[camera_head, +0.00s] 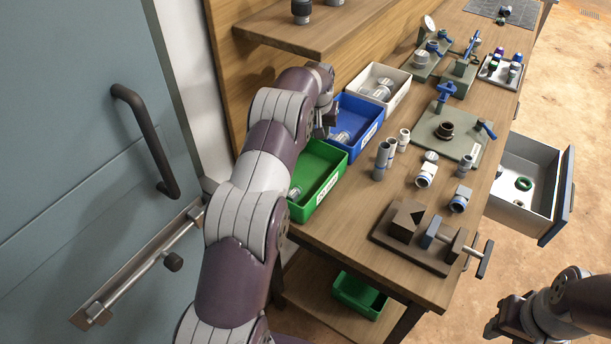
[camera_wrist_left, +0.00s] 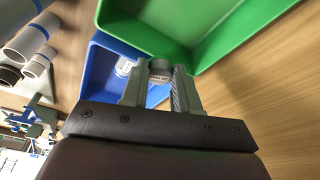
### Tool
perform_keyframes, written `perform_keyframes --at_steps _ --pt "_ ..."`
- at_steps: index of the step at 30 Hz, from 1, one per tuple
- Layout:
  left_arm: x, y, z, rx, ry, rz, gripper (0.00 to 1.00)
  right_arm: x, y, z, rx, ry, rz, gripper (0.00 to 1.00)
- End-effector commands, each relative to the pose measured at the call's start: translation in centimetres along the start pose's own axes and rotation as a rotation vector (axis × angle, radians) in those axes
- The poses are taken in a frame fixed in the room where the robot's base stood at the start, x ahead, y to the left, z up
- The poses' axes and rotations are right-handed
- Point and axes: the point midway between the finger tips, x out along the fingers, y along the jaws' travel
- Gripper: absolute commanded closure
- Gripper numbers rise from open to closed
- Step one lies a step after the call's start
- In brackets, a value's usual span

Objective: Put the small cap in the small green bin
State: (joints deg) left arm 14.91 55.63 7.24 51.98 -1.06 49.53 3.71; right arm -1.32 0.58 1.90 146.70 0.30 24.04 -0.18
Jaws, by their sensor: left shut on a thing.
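The small cap (camera_wrist_left: 159,67) is a grey round piece between the fingertips of my left gripper (camera_wrist_left: 158,82) in the left wrist view. The gripper is shut on it. In the head view my left gripper (camera_head: 326,122) is over the blue bin, close to the green bin's far end, and the cap cannot be made out. The small green bin (camera_head: 338,163) stands on the bench with a grey fitting at its near end; it also shows in the left wrist view (camera_wrist_left: 225,48). My right gripper (camera_head: 500,324) is at the lower right, away from the bench; its finger opening is unclear.
A blue bin (camera_head: 372,118) and a white bin (camera_head: 402,92) holding fittings stand behind the green bin. Pipes, a vise (camera_head: 425,237) and a valve plate (camera_head: 448,136) occupy the bench. An open drawer (camera_head: 535,205) juts out right. Another green bin (camera_head: 358,296) sits below.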

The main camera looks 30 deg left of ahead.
Motion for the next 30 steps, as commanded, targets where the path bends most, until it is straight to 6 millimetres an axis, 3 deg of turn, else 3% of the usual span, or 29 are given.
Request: perform_keyframes --at_steps 6,10,13,20,30 --pt "1.5 -2.3 6.4 -0.001 -0.006 0.0 0.98 -2.3 0.0 -0.3 0.0 0.0 0.0 0.57" --pt "2.6 -3.2 9.0 0.0 -0.004 0.0 0.98 -2.9 0.0 -0.4 0.0 0.0 0.0 0.57" --pt "3.2 -3.4 9.8 0.0 -0.003 0.0 0.98 -3.1 0.0 -0.4 0.0 0.0 0.0 0.57" --pt "6.7 -3.5 10.8 0.0 -0.001 0.0 0.98 -4.3 0.0 -0.5 0.0 0.0 0.0 0.57" --pt "7.4 -3.4 11.0 0.001 0.0 0.0 0.98 -3.7 0.0 -0.5 0.0 0.0 0.0 0.57"
